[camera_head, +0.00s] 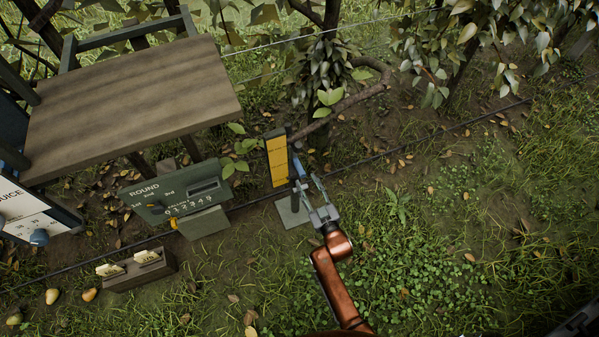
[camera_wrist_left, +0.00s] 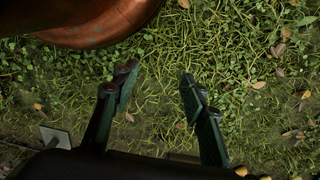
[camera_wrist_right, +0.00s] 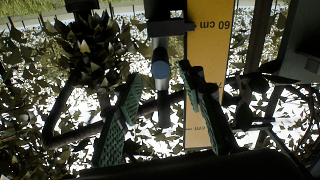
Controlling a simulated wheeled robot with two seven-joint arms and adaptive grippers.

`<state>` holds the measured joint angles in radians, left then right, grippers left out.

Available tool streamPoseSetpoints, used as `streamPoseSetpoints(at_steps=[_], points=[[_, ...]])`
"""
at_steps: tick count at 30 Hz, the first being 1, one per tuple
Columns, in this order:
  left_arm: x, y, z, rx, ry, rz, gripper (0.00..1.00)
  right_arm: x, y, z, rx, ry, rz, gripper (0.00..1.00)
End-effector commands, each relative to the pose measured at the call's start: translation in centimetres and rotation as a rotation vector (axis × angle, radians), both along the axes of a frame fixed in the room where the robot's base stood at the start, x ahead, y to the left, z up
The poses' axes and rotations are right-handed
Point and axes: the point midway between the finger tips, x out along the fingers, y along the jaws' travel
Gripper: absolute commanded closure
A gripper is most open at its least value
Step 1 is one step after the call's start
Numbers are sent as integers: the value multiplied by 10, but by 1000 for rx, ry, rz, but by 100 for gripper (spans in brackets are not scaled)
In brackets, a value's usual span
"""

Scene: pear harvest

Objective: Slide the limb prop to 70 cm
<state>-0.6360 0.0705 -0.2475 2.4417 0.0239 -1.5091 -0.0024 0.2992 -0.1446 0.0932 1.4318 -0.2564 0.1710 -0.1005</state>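The limb prop stands at the centre of the head view, with a yellow scale plate (camera_head: 277,160) and a pale square foot (camera_head: 292,213). In the right wrist view its yellow scale (camera_wrist_right: 207,85) appears upside down and shows a "60 cm" mark. A blue-grey cylindrical handle (camera_wrist_right: 161,68) on a dark bracket lies between the fingertips in that view. My right gripper (camera_head: 307,182) is open beside the prop; its fingers (camera_wrist_right: 160,75) stand apart on either side of the handle, and contact cannot be told. My left gripper (camera_wrist_left: 156,72) is open and empty above grass.
A branch (camera_head: 345,103) reaches from the tree to the prop's top. Left are a wooden table (camera_head: 130,90), a green counter box (camera_head: 175,195), a small wooden box (camera_head: 140,272) and several pears (camera_head: 89,294). Thin wires cross behind. Grass at right is open.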

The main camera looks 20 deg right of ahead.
Motion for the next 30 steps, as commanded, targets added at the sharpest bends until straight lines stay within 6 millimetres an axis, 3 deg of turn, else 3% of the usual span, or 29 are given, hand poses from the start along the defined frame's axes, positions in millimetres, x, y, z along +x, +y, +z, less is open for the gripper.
streamPoseSetpoints(at_steps=[12, 25, 30], points=[[37, -28, -44, -75, -152, -8, 60, 50, 2, -5, 0, 4, 1, 64], [44, -32, -48, -89, -182, -7, 60, 57, 2, -2, 0, 3, 0, 64], [44, -32, -48, -89, -182, -7, 60, 57, 2, -2, 0, 3, 0, 76]])
